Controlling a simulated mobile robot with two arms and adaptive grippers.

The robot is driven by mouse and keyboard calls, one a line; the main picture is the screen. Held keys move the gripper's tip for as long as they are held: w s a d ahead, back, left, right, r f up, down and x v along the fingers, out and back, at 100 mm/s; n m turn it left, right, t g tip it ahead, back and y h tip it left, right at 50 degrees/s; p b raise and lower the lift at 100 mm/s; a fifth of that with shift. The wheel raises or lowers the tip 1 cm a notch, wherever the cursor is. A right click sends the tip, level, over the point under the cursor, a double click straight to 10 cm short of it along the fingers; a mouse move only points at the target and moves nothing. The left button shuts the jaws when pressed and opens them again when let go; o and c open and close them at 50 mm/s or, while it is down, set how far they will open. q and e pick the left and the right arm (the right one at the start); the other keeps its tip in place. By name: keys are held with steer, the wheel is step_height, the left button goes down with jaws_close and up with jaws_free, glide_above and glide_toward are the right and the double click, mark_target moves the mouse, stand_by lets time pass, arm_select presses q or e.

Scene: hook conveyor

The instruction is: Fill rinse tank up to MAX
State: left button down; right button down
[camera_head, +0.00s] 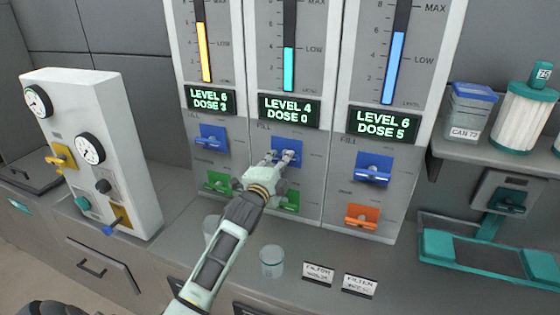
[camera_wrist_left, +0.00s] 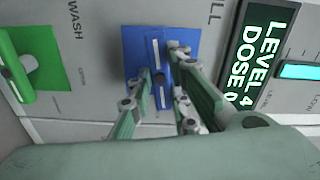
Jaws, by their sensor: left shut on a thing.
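Three tank gauges stand side by side on the panel. The middle gauge (camera_head: 290,55) has a teal column near LOW, and its display (camera_head: 288,110) reads LEVEL 4, DOSE 0. My left gripper (camera_head: 285,160) is shut on the handle of the middle blue FILL lever (camera_head: 292,145). The lever's blue plate also shows in the left wrist view (camera_wrist_left: 185,45), with the fingers around its handle. A green lever (camera_head: 287,203) sits below it, partly hidden by my arm; the wrist view shows WASH beside it. I cannot read which tank is the rinse tank. My right gripper is not in view.
The left display (camera_head: 210,99) reads LEVEL 6, DOSE 3; the right display (camera_head: 382,124) reads LEVEL 6, DOSE 5. Other blue levers (camera_head: 374,168) and an orange lever (camera_head: 362,216) flank mine. A clear beaker (camera_head: 271,262) stands on the counter. A dial box (camera_head: 95,150) stands left.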

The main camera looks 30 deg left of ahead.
arm_select(q)
steer(key=n+p, duration=0.3)
steer(key=n, duration=0.7)
steer(key=shift+n, duration=0.3)
steer(key=shift+f, duration=0.1)
stand_by(0.3)
steer(key=c, duration=1.6)
jaws_free()
steer(key=shift+c, duration=0.2)
steer(key=v, duration=1.2)
